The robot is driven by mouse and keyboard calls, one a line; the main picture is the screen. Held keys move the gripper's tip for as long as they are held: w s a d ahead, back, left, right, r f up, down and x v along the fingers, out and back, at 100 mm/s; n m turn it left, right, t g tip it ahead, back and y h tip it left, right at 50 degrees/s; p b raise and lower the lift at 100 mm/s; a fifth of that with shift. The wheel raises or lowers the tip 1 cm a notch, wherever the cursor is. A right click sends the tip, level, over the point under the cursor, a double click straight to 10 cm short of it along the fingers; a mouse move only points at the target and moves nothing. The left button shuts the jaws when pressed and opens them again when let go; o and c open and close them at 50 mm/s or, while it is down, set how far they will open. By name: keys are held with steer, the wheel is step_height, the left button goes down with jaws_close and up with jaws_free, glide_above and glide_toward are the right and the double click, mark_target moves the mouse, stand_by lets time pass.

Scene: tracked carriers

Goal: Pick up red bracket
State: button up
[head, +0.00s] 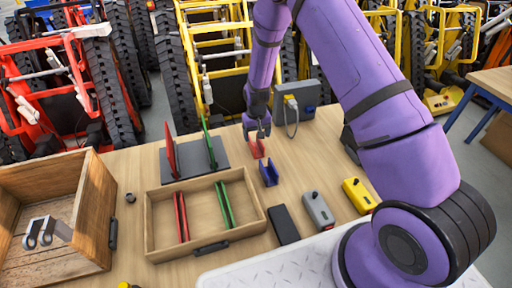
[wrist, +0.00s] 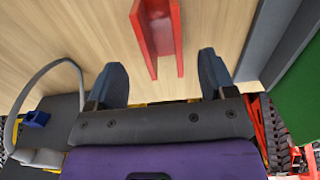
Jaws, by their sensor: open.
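The red bracket (head: 257,149) is a small U-shaped piece on the wooden table, just behind a similar blue bracket (head: 269,174). My gripper (head: 257,132) is right above and behind the red bracket in the head view. In the wrist view the red bracket (wrist: 178,38) shows its two upright walls ahead of the fingertips, about centred between them. My gripper (wrist: 161,62) is open there, with its dark fingers apart and nothing between them. I cannot tell the exact height gap.
A grey plate (head: 190,158) with red and green upright panels stands close left. A wooden tray (head: 205,250) holds red and green strips. A grey box (head: 305,97) with a cable is behind right. Grey and yellow small boxes (head: 357,195) lie front right.

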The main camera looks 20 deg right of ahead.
mark_target(256, 144)
steer(key=shift+a+f, duration=0.1)
steer(key=shift+f, duration=2.9)
steer(key=c, duration=1.2)
